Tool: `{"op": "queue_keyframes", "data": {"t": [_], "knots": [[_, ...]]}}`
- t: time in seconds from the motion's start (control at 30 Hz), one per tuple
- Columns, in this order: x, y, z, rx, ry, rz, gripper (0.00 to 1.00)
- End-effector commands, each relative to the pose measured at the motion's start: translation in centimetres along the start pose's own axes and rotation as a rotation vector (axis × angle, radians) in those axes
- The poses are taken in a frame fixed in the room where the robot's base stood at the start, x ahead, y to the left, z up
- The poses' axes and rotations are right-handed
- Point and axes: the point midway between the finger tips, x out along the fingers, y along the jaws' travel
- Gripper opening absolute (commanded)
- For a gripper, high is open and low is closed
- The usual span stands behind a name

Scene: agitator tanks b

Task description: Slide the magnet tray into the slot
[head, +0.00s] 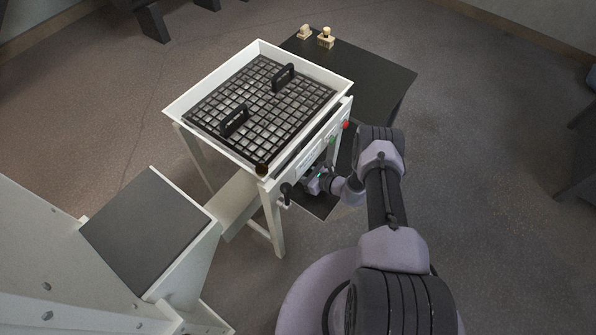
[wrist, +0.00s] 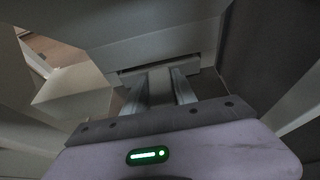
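A white machine on legs (head: 182,118) stands left of my arm in the head view. Its open top holds a dark grid with two black handles (head: 262,103). A dark slot-like gap (head: 290,158) runs along its front, above a panel with green and red buttons. I cannot identify the magnet tray with certainty. My gripper (head: 313,182) is low beside this front, partly hidden. In the wrist view, my gripper's fingers (wrist: 162,75) are apart, with a grey surface between them, and point toward a pale edge with a dark narrow gap (wrist: 165,66). Whether they grip that surface is unclear.
A dark table (head: 375,75) stands behind the machine, with two small cream-coloured objects (head: 325,38) at its far edge. A black knob or lever (head: 286,192) juts from the machine's near corner. A pale structure with a dark top (head: 150,230) is at left.

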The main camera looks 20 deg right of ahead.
Motion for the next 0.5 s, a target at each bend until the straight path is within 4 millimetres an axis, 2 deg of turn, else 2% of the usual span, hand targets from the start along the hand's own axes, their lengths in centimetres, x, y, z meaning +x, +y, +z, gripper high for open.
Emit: {"op": "queue_keyframes", "data": {"t": [0.03,0.1,0.37,0.5], "knots": [[0.0,0.0,0.0,0.000,0.000,0.000,0.44],[0.0,0.0,0.0,0.000,0.000,0.000,0.56],[-0.1,0.0,-0.1,0.000,0.001,0.000,0.56],[-1.1,-0.1,0.1,0.000,0.001,-0.001,0.56]]}}
